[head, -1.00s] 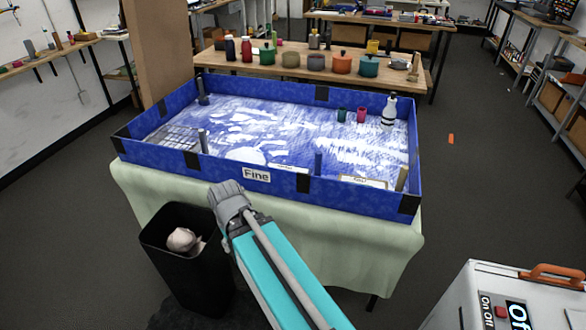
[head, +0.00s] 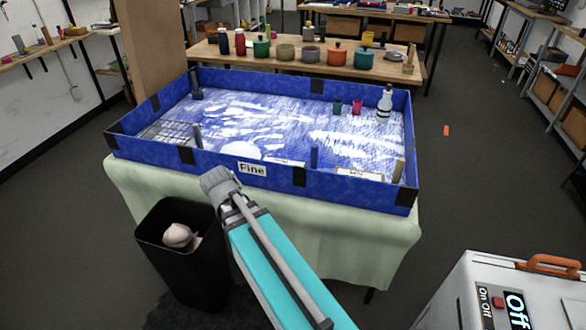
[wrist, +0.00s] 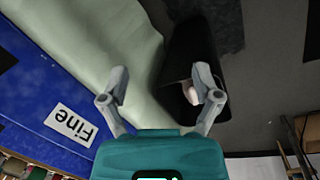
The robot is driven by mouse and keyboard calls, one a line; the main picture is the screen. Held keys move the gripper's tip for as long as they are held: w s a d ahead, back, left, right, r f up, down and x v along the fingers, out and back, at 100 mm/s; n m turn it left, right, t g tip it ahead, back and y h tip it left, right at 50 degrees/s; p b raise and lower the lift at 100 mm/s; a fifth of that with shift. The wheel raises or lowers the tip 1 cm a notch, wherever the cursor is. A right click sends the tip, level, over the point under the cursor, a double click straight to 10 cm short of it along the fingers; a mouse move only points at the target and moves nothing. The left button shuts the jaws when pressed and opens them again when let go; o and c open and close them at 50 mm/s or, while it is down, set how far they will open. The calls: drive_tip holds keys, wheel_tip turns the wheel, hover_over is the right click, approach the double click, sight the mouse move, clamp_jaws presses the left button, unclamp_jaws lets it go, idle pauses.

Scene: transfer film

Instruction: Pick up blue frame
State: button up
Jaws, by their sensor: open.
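The blue frame (head: 262,185) is a large shallow box with blue walls and black patches, on a cloth-covered table in the head view. Its front wall bears a "Fine" label. Part of its blue wall (wrist: 30,115) shows upside down at the left of the wrist view. My gripper (wrist: 160,78) is open and empty in the wrist view, over the hanging cloth and beside a black bin. It appears outside the frame's front wall and not touching it.
The black bin (head: 182,262) with a pale crumpled thing in it stands in front of the table (head: 350,240). Small cups and a white bottle (head: 384,105) stand inside the frame. A white machine marked "Off" (head: 470,300) is at lower right. Open floor lies to the right.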

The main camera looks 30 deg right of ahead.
drive_tip(key=w+d+r+n+h+b, duration=0.15)
drive_tip(key=w+d+n+h, duration=0.5)
drive_tip(key=d, duration=0.65)
drive_tip(key=n+h+b, duration=0.1)
drive_tip(key=n+h, duration=0.4)
drive_tip(key=n, duration=0.4)
approach(312, 148)
drive_tip(key=shift+w+a+r+m+g, duration=0.1)
drive_tip(key=shift+a+r+m+g, duration=0.1)
drive_tip(key=shift+a, duration=0.25)
drive_tip(key=shift+w+a+r+m+g, duration=0.1)
drive_tip(key=shift+a+r, duration=0.1)
drive_tip(key=shift+a, duration=0.25)
drive_tip(key=b+x, duration=0.3)
drive_tip(key=x, duration=0.4)
drive_tip(key=shift+d+f, duration=0.4)
drive_tip(key=shift+d, duration=0.35)
drive_tip(key=shift+b, duration=0.3)
